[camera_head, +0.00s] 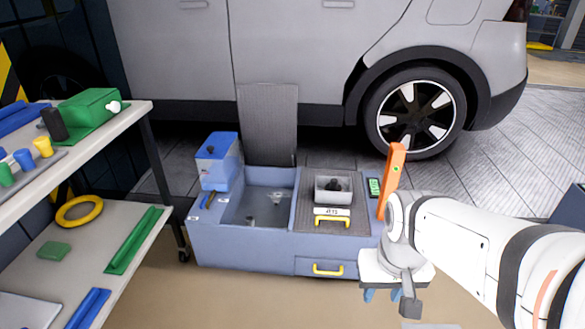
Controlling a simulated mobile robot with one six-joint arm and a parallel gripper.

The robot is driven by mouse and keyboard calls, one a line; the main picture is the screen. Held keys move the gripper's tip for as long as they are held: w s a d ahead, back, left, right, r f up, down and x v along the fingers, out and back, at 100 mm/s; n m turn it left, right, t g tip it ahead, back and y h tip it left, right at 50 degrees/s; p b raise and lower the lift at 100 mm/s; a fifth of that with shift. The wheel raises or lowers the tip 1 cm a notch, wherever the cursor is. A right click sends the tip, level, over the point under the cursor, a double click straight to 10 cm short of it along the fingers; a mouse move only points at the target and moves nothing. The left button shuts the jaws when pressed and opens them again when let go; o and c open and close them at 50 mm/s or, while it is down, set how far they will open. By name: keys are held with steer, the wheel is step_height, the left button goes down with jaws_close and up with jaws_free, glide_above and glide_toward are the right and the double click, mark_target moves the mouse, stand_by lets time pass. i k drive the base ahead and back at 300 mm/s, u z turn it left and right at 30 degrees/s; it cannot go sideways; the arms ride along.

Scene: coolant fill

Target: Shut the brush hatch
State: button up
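A blue-grey wheeled unit (240,248) stands on the floor beside the car. A grey ribbed lid (268,122) stands upright, open, at the back of its left basin (262,208). The right half has a flat grey ribbed cover (310,185), lying shut, with a yellow handle (332,222) and a small label at its front. No marking that I can read says which is the brush hatch. My gripper (384,294) points down in front of the unit's right end, away from the raised lid. Its blue fingertips look apart, with nothing visible between them.
An orange upright piece (392,178) rises at the unit's right end. A blue container (217,162) stands at the left. A drawer has a yellow handle (328,269). A shelf table (140,108) is left.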

mark_target(268, 112)
steer(key=u, duration=0.35)
steer(key=i, duration=1)
steer(key=u, duration=0.05)
steer(key=k, duration=1)
steer(key=z, duration=1.55)
steer(key=i, duration=3.35)
steer(key=z, duration=0.05)
